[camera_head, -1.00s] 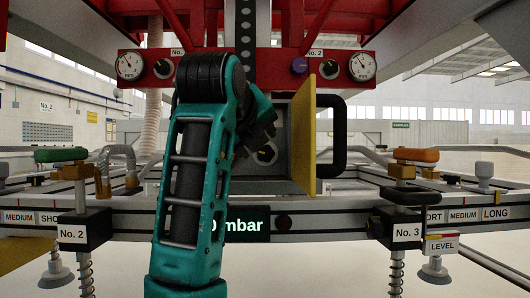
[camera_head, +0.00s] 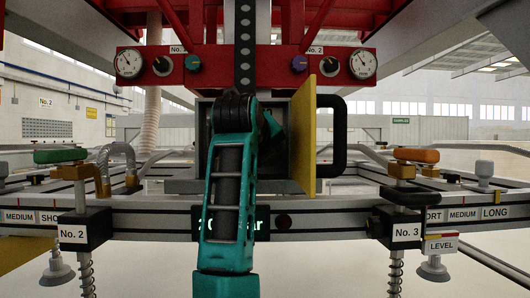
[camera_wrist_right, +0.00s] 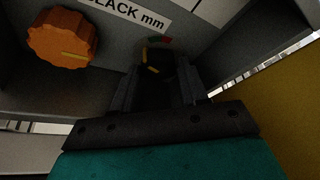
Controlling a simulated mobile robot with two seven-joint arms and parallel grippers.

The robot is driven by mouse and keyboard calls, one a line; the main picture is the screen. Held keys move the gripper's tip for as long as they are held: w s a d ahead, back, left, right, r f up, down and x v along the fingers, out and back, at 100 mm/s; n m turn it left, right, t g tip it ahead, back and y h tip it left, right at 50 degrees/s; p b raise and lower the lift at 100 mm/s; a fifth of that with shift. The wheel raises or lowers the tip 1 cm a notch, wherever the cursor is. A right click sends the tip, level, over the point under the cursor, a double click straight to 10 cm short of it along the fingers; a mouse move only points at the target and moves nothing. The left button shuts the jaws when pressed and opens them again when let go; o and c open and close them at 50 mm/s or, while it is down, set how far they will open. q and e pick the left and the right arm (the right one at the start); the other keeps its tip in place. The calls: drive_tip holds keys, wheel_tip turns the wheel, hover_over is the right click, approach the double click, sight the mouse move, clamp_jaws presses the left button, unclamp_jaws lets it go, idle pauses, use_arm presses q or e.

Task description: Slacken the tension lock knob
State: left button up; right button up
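In the right wrist view a dark knob (camera_wrist_right: 153,70) with an orange pointer line sits on a grey panel, with small red and green marks above it. I take it for the tension lock knob. My right gripper (camera_wrist_right: 157,82) has its two dark fingers apart, one on each side of this knob; contact is not clear. An orange scalloped knob (camera_wrist_right: 62,38) is to the left, near a label (camera_wrist_right: 130,12) ending in "LACK mm". In the head view my right arm reaches into the open grey box (camera_head: 205,130) and hides the knob and fingertips. My left gripper is not in view.
A yellow door (camera_head: 303,135) with a black handle (camera_head: 339,135) stands open close to the right of my arm. A red panel (camera_head: 215,66) with gauges and knobs is above. The grey cross beam (camera_head: 330,222) runs below the box.

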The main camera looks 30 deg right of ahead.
drive_tip(key=c, duration=0.6)
drive_tip(key=shift+n, duration=0.3)
drive_tip(key=shift+n+h, duration=0.6)
drive_tip(key=shift+n, duration=0.1)
drive_tip(key=shift+f+n+h+p, duration=0.1)
drive_tip(key=shift+n+h+p, duration=0.35)
drive_tip(key=shift+n+h, duration=0.65)
drive_tip(key=shift+n+y, duration=0.3)
drive_tip(key=shift+n, duration=0.2)
drive_tip(key=o, duration=0.8)
drive_tip(key=shift+a, duration=0.1)
